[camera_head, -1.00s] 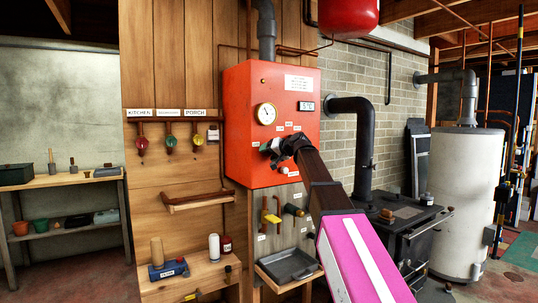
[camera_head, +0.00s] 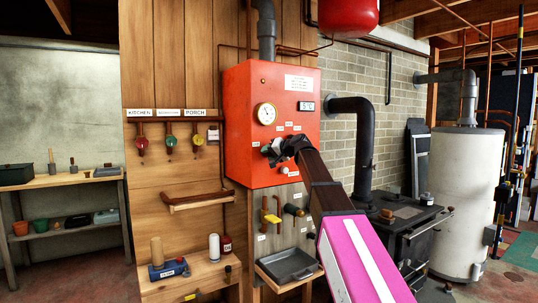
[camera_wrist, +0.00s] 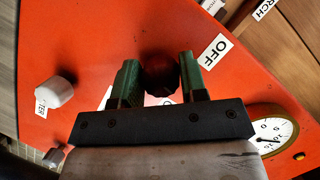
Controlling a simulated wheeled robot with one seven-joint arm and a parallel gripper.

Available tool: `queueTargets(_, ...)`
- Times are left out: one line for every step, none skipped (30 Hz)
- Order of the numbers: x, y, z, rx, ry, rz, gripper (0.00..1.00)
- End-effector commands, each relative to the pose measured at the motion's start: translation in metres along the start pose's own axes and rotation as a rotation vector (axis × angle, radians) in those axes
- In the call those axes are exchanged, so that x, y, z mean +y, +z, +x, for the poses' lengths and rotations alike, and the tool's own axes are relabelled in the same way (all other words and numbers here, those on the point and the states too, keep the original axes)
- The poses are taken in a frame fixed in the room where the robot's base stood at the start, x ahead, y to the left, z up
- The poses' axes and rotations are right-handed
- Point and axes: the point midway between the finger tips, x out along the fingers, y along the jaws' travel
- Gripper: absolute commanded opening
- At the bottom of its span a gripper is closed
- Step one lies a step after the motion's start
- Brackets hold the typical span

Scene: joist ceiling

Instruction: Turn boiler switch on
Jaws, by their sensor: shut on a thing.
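The orange-red boiler box (camera_head: 250,95) hangs on the wooden wall in the head view. My gripper (camera_head: 270,152) is at its lower front face. In the wrist view my gripper's two green fingers (camera_wrist: 160,80) stand on either side of a dark round knob (camera_wrist: 159,70), shut on it. An OFF label (camera_wrist: 215,51) is on the panel beside the knob. Another label under the fingers is mostly hidden. The boiler's gauge (camera_head: 266,113) is above my gripper; it also shows in the wrist view (camera_wrist: 270,134).
A white knob (camera_wrist: 55,92) stands on the same panel, apart from my fingers. A black stove (camera_head: 400,235) and its pipe (camera_head: 361,150) are right of the boiler. A shelf with a grey tray (camera_head: 288,266) is below.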

Motion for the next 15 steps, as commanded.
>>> queueTargets(0.0005, 0.0001, 0.0001, -0.001, -0.013, 0.031, 0.16)
queueTargets(0.0005, 0.0001, 0.0000, -0.001, -0.021, 0.053, 0.16)
queueTargets(0.0004, 0.0000, 0.0000, -0.001, -0.035, 0.084, 0.16)
queueTargets(0.0005, 0.0000, -0.0001, -0.001, -0.044, 0.107, 0.16)
queueTargets(0.0004, 0.0000, -0.0002, -0.001, -0.055, 0.133, 0.16)
queueTargets(0.0005, 0.0000, -0.0002, -0.001, -0.069, 0.166, 0.16)
queueTargets(0.0004, -0.0001, -0.0003, -0.001, -0.080, 0.194, 0.16)
queueTargets(0.0006, 0.0000, -0.0003, -0.001, -0.090, 0.219, 0.16)
queueTargets(0.0006, 0.0000, -0.0003, -0.001, -0.105, 0.256, 0.16)
queueTargets(0.0008, 0.0001, -0.0002, -0.001, -0.116, 0.281, 0.16)
queueTargets(0.0008, 0.0002, -0.0002, -0.002, -0.127, 0.309, 0.16)
queueTargets(0.0009, 0.0002, -0.0002, -0.002, -0.142, 0.344, 0.16)
queueTargets(0.0010, 0.0004, -0.0001, -0.002, -0.152, 0.370, 0.16)
queueTargets(0.0009, 0.0004, -0.0002, -0.002, -0.163, 0.397, 0.16)
queueTargets(0.0009, 0.0005, -0.0002, -0.002, -0.177, 0.431, 0.16)
